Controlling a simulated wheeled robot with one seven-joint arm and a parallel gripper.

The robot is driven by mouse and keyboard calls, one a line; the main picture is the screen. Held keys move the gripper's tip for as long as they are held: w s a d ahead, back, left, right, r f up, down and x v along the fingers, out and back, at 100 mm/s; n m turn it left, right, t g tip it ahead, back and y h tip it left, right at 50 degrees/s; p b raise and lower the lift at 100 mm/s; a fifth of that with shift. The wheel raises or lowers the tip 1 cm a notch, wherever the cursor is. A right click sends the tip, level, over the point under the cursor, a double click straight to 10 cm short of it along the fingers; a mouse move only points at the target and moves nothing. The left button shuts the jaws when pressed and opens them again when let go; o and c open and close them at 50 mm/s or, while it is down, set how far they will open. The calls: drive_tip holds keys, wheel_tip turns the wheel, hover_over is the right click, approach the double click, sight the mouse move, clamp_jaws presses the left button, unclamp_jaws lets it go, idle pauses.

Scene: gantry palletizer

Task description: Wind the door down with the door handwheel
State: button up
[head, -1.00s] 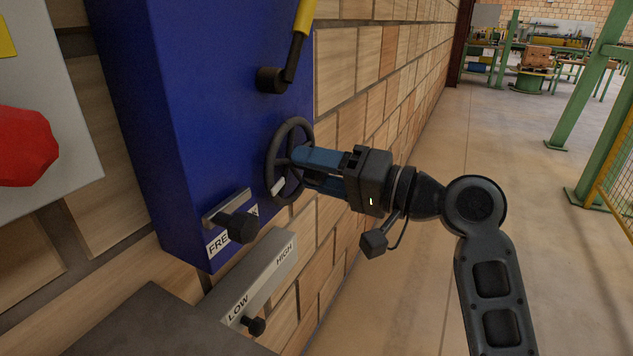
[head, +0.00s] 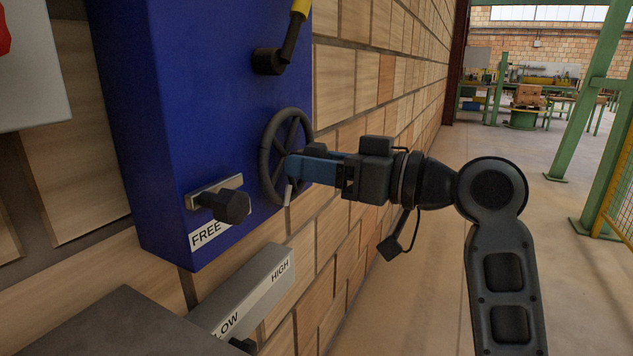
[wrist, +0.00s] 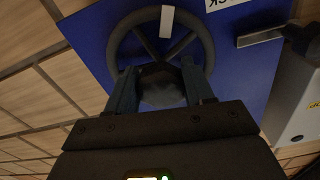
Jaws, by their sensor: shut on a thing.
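The door handwheel (head: 265,160) is a dark spoked wheel on the side of a blue box (head: 150,120). A small white marker (head: 289,194) sits at the bottom of its rim, and it also shows in the wrist view (wrist: 167,21). My gripper (head: 290,167) reaches the wheel's middle from the right, with its blue fingers shut on the handwheel. In the wrist view the fingers (wrist: 158,90) stand on both sides of a dark round hub in front of the spokes. The fingers cover part of the wheel in the head view. I cannot make out the door.
A black knob (head: 232,206) over a "FREE" label sticks out left of the wheel. A grey LOW/HIGH box (head: 245,290) lies below. A yellow-gripped lever (head: 298,12) is above. The brick wall (head: 385,120) runs behind; the floor at right is open.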

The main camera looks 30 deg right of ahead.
drive_tip(key=n+b, duration=0.2)
drive_tip(key=n, duration=0.1)
drive_tip(key=shift+d+f+n+b, duration=0.1)
drive_tip(key=shift+f+n+b, duration=0.2)
drive_tip(key=shift+b, duration=0.1)
drive_tip(key=shift+r+n+b, duration=0.2)
drive_tip(key=shift+n+b, duration=0.95)
drive_tip(key=shift+n, duration=0.35)
drive_tip(key=o, duration=1)
drive_tip(key=shift+r, duration=0.1)
drive_tip(key=shift+c, duration=0.2)
drive_tip(key=shift+d, duration=0.1)
drive_tip(key=p+v, duration=0.1)
drive_tip(key=v, duration=0.6)
drive_tip(key=shift+s, duration=0.25)
drive_tip(key=shift+d, duration=0.15)
